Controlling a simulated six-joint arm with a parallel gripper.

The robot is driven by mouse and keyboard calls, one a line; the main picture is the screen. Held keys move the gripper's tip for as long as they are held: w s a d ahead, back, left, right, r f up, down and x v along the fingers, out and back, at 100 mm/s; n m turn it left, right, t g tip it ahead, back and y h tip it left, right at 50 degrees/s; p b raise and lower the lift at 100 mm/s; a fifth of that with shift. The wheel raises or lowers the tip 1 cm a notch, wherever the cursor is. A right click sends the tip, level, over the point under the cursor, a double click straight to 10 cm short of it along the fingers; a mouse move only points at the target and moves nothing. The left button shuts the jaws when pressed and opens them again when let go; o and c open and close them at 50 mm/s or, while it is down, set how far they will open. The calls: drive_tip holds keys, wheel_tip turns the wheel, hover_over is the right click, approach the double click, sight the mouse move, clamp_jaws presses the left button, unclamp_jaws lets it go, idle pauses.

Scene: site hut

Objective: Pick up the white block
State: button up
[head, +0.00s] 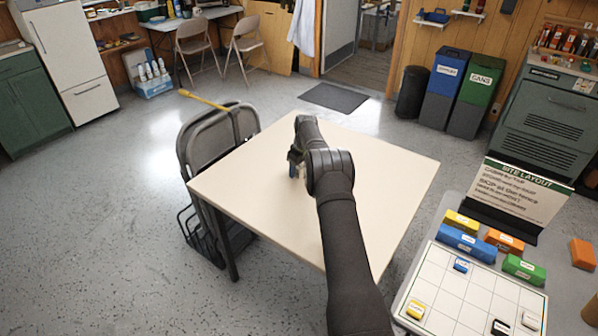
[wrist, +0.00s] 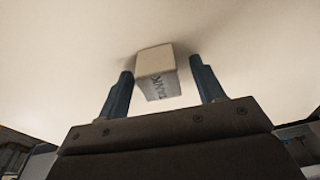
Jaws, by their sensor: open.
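The white block (wrist: 156,72) lies on the cream table top, with dark lettering on the side facing the wrist camera. My gripper (wrist: 160,80) is open, with one blue-grey finger on each side of the block. There is a visible gap between the block and each finger, wider on the right. In the head view my gripper (head: 295,163) is low over the square table (head: 385,175), left of its middle. My arm and wrist hide most of it there, and I cannot clearly make out the block in that view.
Folding chairs (head: 205,140) lean against the table's left edge. A side table at the right holds a white grid board (head: 455,290), coloured blocks such as a blue one (head: 466,243), and a sign (head: 518,190). The rest of the square table top is bare.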

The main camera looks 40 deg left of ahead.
drive_tip(key=shift+f, duration=0.3)
drive_tip(key=c, duration=1.1)
drive_tip(key=shift+r, duration=0.1)
